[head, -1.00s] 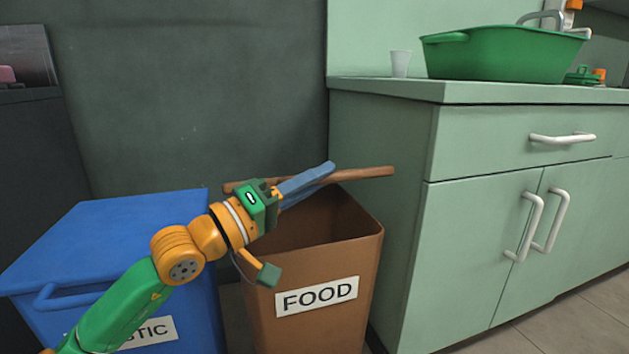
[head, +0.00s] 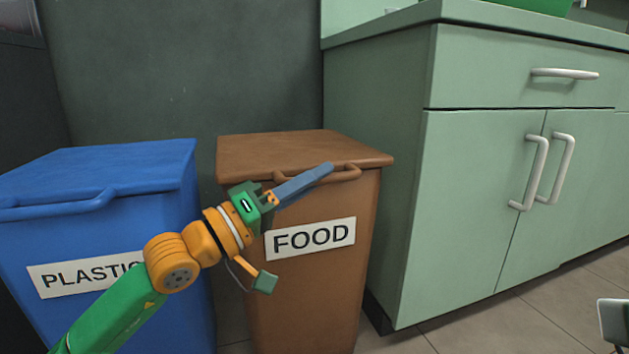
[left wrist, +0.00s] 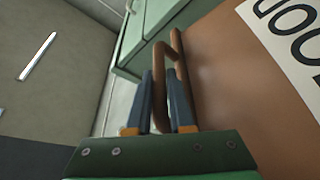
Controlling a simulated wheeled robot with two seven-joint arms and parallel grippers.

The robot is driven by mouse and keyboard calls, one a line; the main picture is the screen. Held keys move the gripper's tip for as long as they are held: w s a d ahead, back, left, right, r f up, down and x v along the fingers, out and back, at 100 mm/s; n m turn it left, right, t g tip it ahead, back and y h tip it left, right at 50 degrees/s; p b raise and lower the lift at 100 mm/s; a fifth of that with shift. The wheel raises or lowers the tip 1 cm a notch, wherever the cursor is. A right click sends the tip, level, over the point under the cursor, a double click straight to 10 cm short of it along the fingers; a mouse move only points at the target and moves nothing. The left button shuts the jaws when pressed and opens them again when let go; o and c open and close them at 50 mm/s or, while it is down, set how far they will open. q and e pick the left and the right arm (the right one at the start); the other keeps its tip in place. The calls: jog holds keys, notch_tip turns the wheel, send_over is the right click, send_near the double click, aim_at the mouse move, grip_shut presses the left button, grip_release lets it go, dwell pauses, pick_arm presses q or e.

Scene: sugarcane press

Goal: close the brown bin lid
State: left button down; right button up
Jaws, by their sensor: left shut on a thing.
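The brown bin (head: 310,290) with the FOOD label stands between the blue bin and the green cabinet. Its brown lid (head: 285,150) lies flat over the top, and no opening shows. The lid's bar handle (head: 347,177) runs along the front edge. My left gripper (head: 322,172) is at this handle, its blue fingers covering part of it. In the left wrist view, the brown handle (left wrist: 161,105) passes between the two fingers of the left gripper (left wrist: 161,76), which is shut on it. My right gripper is not in view.
A blue bin (head: 110,165) with a PLASTIC label stands close on the left, its lid down. The green cabinet (head: 385,200) with white handles stands close on the right. Tiled floor (head: 480,325) is open in front of the cabinet. A pale object (head: 614,322) shows at the lower right edge.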

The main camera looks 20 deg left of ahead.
pick_arm(q)
jog(key=shift+d+f, duration=0.15)
jog(key=shift+f, duration=0.15)
jog(key=c, duration=0.8)
grip_release()
jog(key=shift+f, duration=0.1)
jog(key=shift+s+a, duration=0.1)
jog(key=shift+a, duration=0.15)
jog(key=b+v, duration=0.2)
jog(key=v, duration=0.4)
jog(key=shift+s+a+b, duration=0.2)
jog(key=shift+s+b, duration=0.1)
jog(key=shift+b, duration=0.05)
